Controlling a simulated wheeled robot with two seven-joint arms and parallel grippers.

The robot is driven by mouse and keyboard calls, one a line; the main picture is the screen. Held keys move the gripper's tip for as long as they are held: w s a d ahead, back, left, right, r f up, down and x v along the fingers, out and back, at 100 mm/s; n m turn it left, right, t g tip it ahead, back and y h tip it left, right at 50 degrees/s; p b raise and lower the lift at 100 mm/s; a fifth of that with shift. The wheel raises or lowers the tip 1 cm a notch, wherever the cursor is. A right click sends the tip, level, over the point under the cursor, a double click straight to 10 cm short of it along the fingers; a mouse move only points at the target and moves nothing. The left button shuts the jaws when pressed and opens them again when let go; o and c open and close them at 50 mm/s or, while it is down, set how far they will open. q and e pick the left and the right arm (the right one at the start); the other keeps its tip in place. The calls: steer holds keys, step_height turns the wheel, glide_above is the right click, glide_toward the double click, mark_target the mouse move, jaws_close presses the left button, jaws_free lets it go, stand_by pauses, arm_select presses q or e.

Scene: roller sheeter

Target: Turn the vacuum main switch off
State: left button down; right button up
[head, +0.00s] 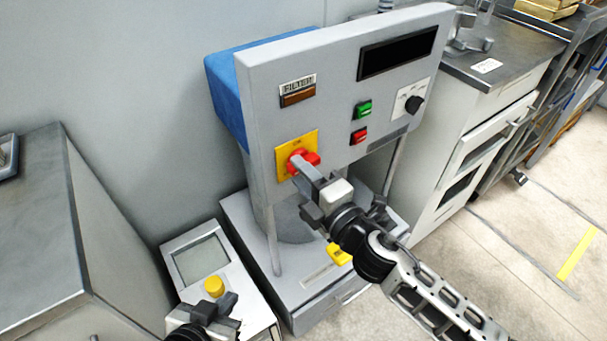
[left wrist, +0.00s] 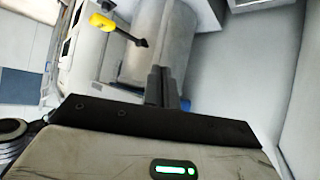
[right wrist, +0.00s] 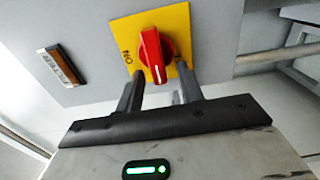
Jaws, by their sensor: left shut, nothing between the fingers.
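The red rotary switch (head: 312,158) sits on a yellow plate (head: 284,163) on the grey machine panel. In the right wrist view, the red knob (right wrist: 152,52) has a white mark at its lower end, and the plate's "ON" lettering lies to its left. My right gripper (head: 303,170) is at the switch; the right wrist view shows its fingers (right wrist: 158,80) apart, tips close to both sides of the knob. I cannot tell if they touch it. My left gripper (head: 225,300) is shut and empty, low at the left; its fingers (left wrist: 162,75) are together.
The panel (head: 330,100) also carries a green button (head: 364,109), a red button (head: 359,136), a black dial (head: 414,104) and a dark display (head: 398,52). A unit with a yellow knob (head: 214,286) stands by my left gripper. A grey cabinet (head: 75,215) is at the left.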

steer(key=b+v, duration=0.3)
steer(key=v, duration=1.3)
stand_by(0.5)
steer(key=s+d+f+m+g+h, duration=0.2)
steer(key=f+m+h, duration=0.1)
steer(key=f+m, duration=0.5)
steer(key=s+d+f+m+g+h, duration=0.1)
steer(key=s+d+f+m+h, duration=0.1)
steer(key=f+m, duration=0.6)
steer(key=d+m+h, duration=0.1)
steer(key=m+h, duration=0.1)
steer(key=m, duration=0.5)
steer(key=shift+s+d+f+g, duration=0.15)
steer(key=shift+s+d+g, duration=0.15)
steer(key=shift+g, duration=0.1)
